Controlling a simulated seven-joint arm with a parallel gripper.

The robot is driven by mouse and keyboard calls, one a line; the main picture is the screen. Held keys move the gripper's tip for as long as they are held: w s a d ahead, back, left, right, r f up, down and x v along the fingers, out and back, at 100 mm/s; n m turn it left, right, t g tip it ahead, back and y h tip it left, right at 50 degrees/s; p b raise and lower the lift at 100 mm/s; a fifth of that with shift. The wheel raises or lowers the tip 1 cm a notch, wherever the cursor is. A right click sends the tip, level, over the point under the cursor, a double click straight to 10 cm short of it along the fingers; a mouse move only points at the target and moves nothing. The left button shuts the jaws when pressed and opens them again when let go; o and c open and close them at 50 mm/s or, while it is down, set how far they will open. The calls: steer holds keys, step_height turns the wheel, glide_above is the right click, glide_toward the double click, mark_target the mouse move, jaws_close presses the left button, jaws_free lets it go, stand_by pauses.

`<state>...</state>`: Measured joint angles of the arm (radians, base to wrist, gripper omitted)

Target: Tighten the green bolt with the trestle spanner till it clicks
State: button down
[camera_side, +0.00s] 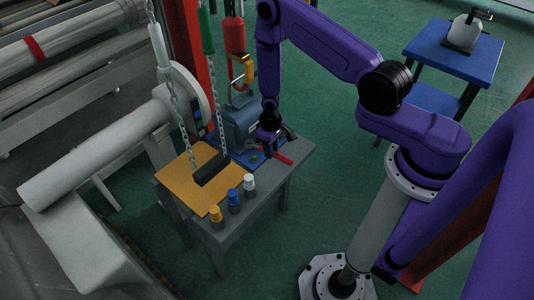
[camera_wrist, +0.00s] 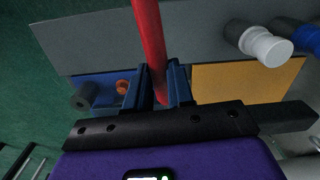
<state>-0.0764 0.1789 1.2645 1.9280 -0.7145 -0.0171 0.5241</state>
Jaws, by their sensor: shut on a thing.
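My gripper (camera_side: 269,133) is low over the right part of the grey table. In the wrist view, its two fingers (camera_wrist: 163,84) are shut on a red bar, which looks like the handle of the spanner (camera_wrist: 148,35). The red handle also shows just below my gripper in the side view (camera_side: 282,158). The spanner's head is hidden, so I cannot tell whether it sits on a bolt. A small green spot, probably the green bolt (camera_side: 255,157), shows on the blue plate (camera_side: 243,159) left of my gripper. The wrist view shows an orange bolt (camera_wrist: 122,87) on that plate.
A black bar (camera_side: 212,169) hangs on chains over the orange mat (camera_side: 179,184), close left of my gripper. Bottles with orange (camera_side: 216,213), blue (camera_side: 233,197) and white (camera_side: 249,181) caps line the table's front. A blue-grey machine (camera_side: 239,122) stands behind.

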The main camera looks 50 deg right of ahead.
steer(key=d+n, duration=0.1)
steer(key=n, duration=0.1)
steer(key=d+n, duration=0.4)
steer(key=shift+w+d, duration=0.15)
steer(key=shift+w, duration=0.15)
steer(key=shift+f, duration=2.65)
steer(key=shift+f, duration=1.05)
steer(key=c, duration=1.5)
jaws_free()
jaws_close()
